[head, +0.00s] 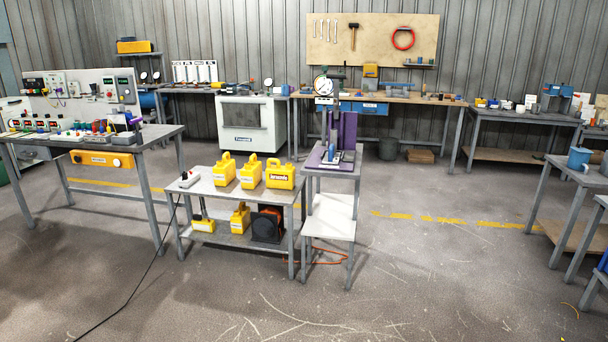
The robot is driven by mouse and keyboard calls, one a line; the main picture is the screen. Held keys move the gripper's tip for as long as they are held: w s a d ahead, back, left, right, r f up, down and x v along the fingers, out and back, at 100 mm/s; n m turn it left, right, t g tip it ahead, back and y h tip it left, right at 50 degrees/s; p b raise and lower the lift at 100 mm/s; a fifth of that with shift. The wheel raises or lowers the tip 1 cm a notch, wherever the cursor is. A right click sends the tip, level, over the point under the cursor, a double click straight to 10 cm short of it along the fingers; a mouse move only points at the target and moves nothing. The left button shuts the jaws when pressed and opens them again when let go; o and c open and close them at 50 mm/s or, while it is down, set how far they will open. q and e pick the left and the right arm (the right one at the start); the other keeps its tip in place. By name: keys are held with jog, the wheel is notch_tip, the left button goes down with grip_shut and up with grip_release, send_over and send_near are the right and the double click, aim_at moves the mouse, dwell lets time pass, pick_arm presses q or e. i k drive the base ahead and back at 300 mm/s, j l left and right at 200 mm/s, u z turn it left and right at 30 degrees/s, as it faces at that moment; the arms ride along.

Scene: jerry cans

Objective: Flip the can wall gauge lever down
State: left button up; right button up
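The likely can wall gauge (324,86) is a round white dial on an upright stand with a purple back panel (347,125). It stands on a small narrow grey table (335,173) right of the middle of the head view. A dark bar shows at the top of the stand; I cannot tell whether it is the lever or how it is set. Several yellow jerry cans (250,172) stand upright on the low table to the left of it. Neither of my grippers is in view.
The low metal table (208,187) adjoins the gauge table and has a lower shelf with more yellow cans and a dark box (267,225). A black cable (135,277) runs over the floor at left. Workbenches line the back and sides. The floor in front is clear.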

aim_at(336, 77)
jog(key=i, duration=3.15)
jog(key=z, duration=0.45)
